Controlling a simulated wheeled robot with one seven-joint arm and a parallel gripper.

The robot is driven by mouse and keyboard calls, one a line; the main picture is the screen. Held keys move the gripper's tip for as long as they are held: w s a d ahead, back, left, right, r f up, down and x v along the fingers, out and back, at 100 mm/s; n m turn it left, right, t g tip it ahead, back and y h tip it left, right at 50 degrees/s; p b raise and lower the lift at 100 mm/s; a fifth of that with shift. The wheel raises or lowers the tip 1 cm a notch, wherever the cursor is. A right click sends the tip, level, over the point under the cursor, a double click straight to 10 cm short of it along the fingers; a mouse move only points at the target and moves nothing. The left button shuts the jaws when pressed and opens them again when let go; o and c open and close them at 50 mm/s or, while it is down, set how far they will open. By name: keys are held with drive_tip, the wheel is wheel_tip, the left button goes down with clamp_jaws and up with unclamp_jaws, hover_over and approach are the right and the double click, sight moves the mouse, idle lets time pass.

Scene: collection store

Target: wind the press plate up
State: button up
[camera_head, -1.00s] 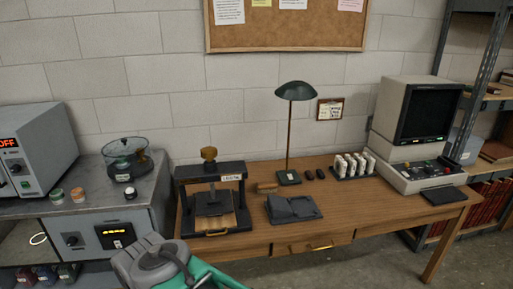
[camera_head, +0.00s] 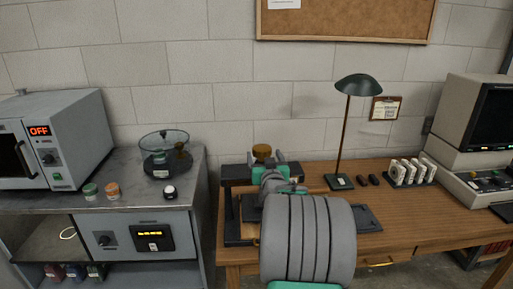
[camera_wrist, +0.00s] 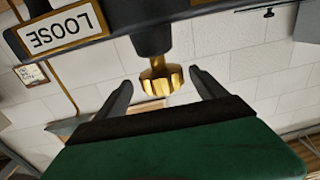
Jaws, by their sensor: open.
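The press (camera_head: 233,172) stands at the left end of the wooden table, with a dark crossbar and a brown-gold knob (camera_head: 261,150) on top of its screw. In the wrist view the lobed gold knob (camera_wrist: 161,76) is near the picture's middle, and the press crossbar's label (camera_wrist: 60,33) reads LOOSE, upside down. My gripper (camera_head: 266,158) is at the knob, its fingers apart; in the wrist view the fingers (camera_wrist: 160,84) lie to either side of the knob with gaps visible. The press plate is hidden behind my arm.
A green desk lamp (camera_head: 357,88) stands right of the press, near several white spools (camera_head: 408,172). A monitor unit (camera_head: 474,120) is at the far right.

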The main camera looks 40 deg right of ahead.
sight(261, 148)
drive_tip(key=p+x, duration=0.1)
drive_tip(key=x, duration=0.5)
drive_tip(key=shift+w, duration=0.2)
drive_tip(key=shift+c, duration=0.3)
drive_tip(key=c, duration=1.3)
